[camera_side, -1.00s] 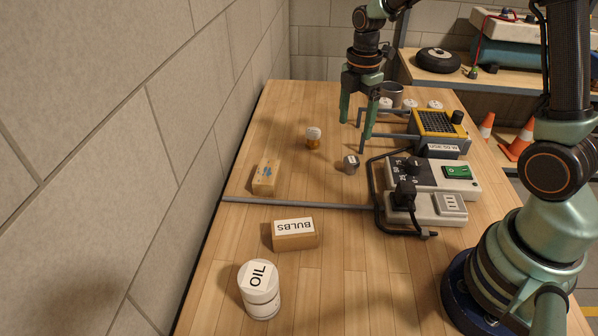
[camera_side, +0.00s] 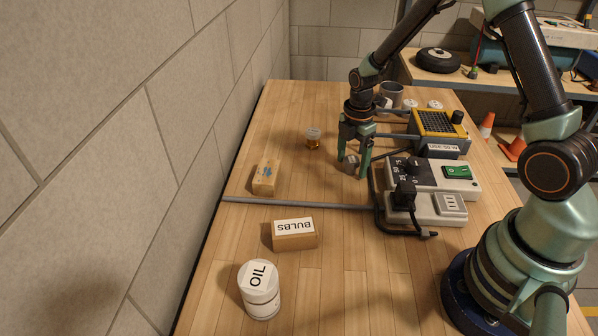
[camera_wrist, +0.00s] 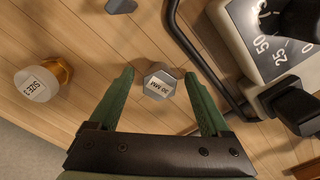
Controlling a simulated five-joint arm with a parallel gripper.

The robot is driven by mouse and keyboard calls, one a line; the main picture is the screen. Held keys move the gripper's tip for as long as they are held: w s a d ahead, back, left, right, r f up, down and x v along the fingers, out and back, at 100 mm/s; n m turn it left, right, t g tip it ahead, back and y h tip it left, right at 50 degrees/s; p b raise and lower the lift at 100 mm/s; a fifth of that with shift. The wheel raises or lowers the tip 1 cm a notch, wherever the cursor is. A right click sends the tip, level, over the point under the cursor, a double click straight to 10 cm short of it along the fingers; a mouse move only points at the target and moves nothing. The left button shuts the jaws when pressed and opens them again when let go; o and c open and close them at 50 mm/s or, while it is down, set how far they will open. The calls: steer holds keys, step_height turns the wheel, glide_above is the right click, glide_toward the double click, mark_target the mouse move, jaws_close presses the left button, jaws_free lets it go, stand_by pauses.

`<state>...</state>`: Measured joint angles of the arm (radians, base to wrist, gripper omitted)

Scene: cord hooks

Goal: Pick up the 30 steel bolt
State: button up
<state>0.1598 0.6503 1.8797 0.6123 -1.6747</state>
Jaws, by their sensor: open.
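The steel bolt is a grey hex-headed piece with a white label reading "30 MM" on top. In the wrist view the bolt (camera_wrist: 160,84) lies between and slightly beyond the tips of my gripper (camera_wrist: 158,78), touching neither finger. In the side view the bolt (camera_side: 351,162) stands on the bench, partly hidden by the fingers of my gripper (camera_side: 353,166), which points down around it. My gripper is open and empty.
A power box (camera_side: 425,208) with a black cord and grey hook rod stands close to the right. A brass piece labelled "SIZE 3" (camera_wrist: 42,82) is to the left. A bulbs box (camera_side: 295,234), oil can (camera_side: 260,290) and small carton (camera_side: 265,178) are nearer the camera.

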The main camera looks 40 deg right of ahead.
steer(key=shift+f, duration=0.25)
jaws_close()
steer(key=shift+r, duration=0.15)
